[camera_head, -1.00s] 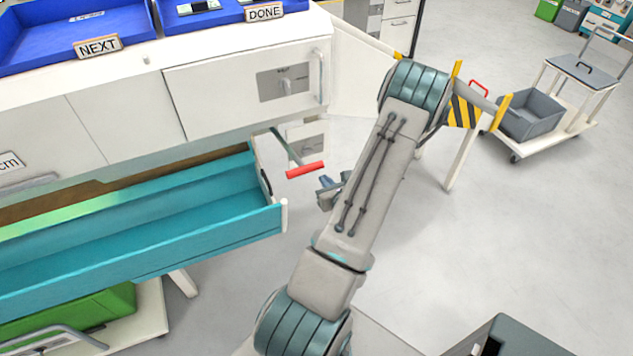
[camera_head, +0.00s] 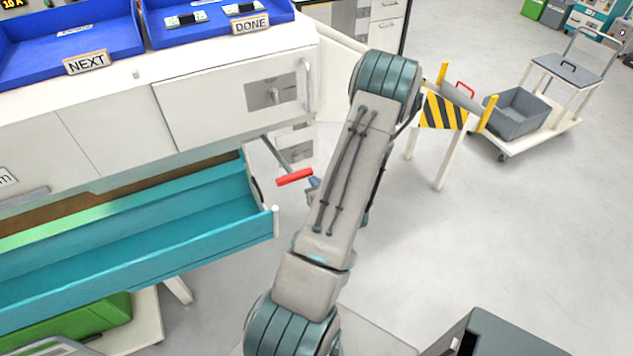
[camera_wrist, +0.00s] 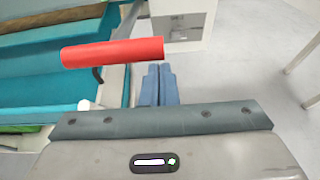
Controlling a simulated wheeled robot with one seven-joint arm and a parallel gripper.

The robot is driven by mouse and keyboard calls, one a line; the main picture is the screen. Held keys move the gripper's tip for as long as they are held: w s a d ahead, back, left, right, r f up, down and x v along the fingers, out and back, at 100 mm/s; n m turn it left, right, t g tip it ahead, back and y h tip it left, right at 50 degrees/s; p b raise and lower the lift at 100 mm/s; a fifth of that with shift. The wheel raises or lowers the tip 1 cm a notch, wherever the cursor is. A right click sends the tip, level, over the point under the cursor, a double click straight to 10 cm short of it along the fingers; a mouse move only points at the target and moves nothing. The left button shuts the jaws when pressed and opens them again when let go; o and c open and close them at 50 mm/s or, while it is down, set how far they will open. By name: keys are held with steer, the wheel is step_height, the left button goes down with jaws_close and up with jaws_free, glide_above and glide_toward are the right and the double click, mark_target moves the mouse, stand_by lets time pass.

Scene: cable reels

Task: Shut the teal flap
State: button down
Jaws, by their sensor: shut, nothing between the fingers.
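The teal flap (camera_head: 130,240) hangs open as a long trough below the white cabinet, at the left of the head view. It also shows at the left of the wrist view (camera_wrist: 45,92). A red handle (camera_head: 294,177) on a grey lever sits just beyond its right end. The red handle (camera_wrist: 112,52) crosses the upper left of the wrist view, its right end close to my fingertips. My gripper (camera_wrist: 158,70) has its blue fingers together and empty. I cannot tell whether it touches the handle. In the head view, my arm hides most of it.
Blue trays (camera_head: 70,45) marked NEXT and DONE stand on the white cabinet (camera_head: 220,75) above. A green bin (camera_head: 80,320) is under the flap. A striped barrier (camera_head: 443,112) and a cart with a grey crate (camera_head: 518,113) stand right. The floor between is clear.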

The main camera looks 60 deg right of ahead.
steer(key=s+a+b, duration=0.3)
steer(key=s+a, duration=0.3)
steer(key=s, duration=0.4)
